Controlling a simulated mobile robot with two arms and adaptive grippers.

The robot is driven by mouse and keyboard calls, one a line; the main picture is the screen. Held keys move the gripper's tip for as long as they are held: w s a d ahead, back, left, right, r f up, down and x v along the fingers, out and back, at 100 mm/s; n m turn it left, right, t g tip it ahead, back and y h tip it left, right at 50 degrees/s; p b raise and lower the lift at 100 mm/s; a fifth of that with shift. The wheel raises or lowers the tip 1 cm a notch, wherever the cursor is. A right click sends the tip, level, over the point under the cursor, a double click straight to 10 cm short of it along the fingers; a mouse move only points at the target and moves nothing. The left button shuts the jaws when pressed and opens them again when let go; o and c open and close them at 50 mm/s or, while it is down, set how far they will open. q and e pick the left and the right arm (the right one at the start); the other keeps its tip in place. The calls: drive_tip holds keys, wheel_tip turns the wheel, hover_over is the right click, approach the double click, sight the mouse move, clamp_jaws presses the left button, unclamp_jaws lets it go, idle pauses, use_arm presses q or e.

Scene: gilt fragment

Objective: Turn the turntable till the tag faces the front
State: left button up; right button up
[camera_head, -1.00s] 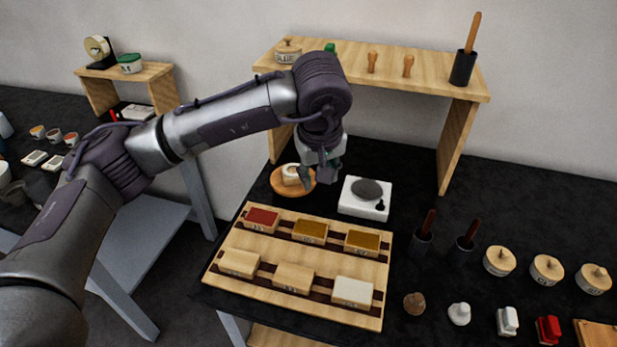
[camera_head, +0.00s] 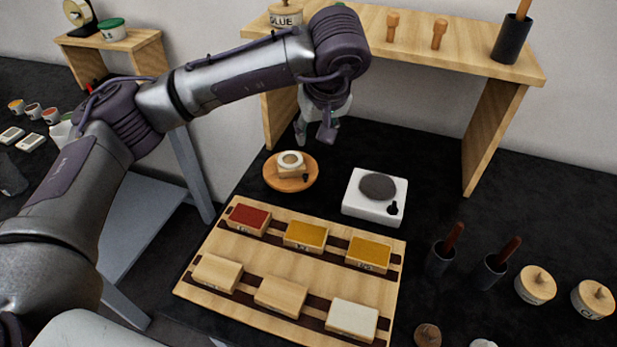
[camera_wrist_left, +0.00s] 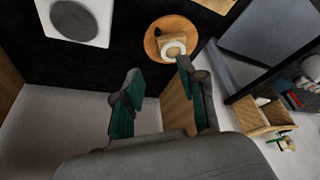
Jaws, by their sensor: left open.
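The turntable (camera_head: 273,181) is a round wooden disc on the black bench, left of the white hot plate. A small pale wooden block with a round white top (camera_head: 290,163) stands on it. A small dark knob (camera_head: 306,177) sits at the disc's front right; I cannot make out a tag. The turntable also shows at the top of the left wrist view (camera_wrist_left: 151,43). My left gripper (camera_head: 313,140) is open and empty, above and behind the turntable, apart from it. In the left wrist view its fingers (camera_wrist_left: 158,95) are spread. My right gripper is not in view.
The white hot plate (camera_head: 361,206) stands just right of the turntable. A wooden rack (camera_head: 215,290) with several blocks lies in front. A wooden shelf (camera_head: 470,50) stands behind, close to my left arm. Dark cups (camera_head: 440,259) with handles stand at the right.

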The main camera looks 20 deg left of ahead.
use_arm(q)
wheel_tip(320, 180, down, 2)
drive_tip(key=b, duration=0.1)
drive_tip(key=p, duration=0.1)
approach(306, 175)
drive_tip(key=x, duration=0.8)
drive_tip(key=shift+f, duration=0.1)
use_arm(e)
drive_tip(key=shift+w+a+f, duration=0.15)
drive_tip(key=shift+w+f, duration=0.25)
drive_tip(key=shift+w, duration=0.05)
use_arm(q)
drive_tip(key=shift+c, duration=0.2)
clamp_jaws()
